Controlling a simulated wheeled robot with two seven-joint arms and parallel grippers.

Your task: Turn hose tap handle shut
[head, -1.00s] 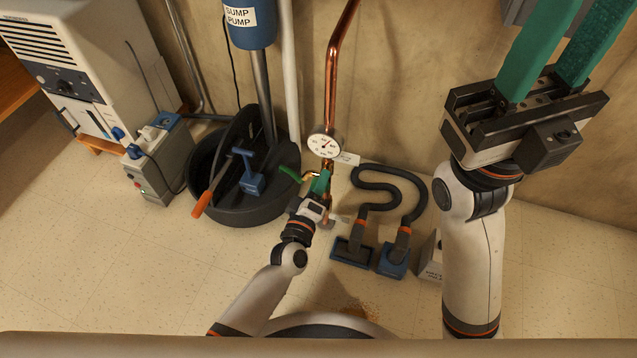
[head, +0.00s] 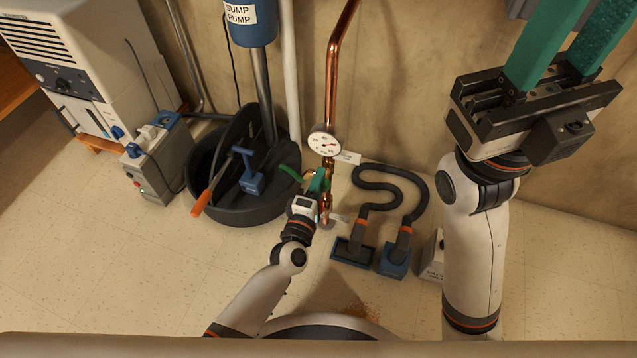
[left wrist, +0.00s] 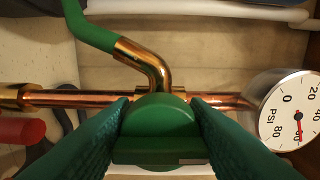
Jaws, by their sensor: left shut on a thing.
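The tap's green handle (left wrist: 158,128) sits between my left gripper's green fingers in the left wrist view, with both fingers against its sides. My left gripper (head: 319,181) is shut on this handle, low on the copper pipe in the head view, where the fingers mostly hide it. A copper spout (left wrist: 150,62) bends from behind the handle into a green hose (left wrist: 92,33); the hose also shows in the head view (head: 289,173). My right gripper (head: 570,45) is raised at the upper right, empty, its fingers apart and their tips cut off.
A round pressure gauge (head: 323,142) is on the copper pipe (head: 332,80) just above the tap. A black sump basin (head: 235,205) with an orange-handled tool (head: 207,193) stands left. Vacuum heads (head: 352,251) and a dark hose (head: 415,190) lie right. Floor at lower left is clear.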

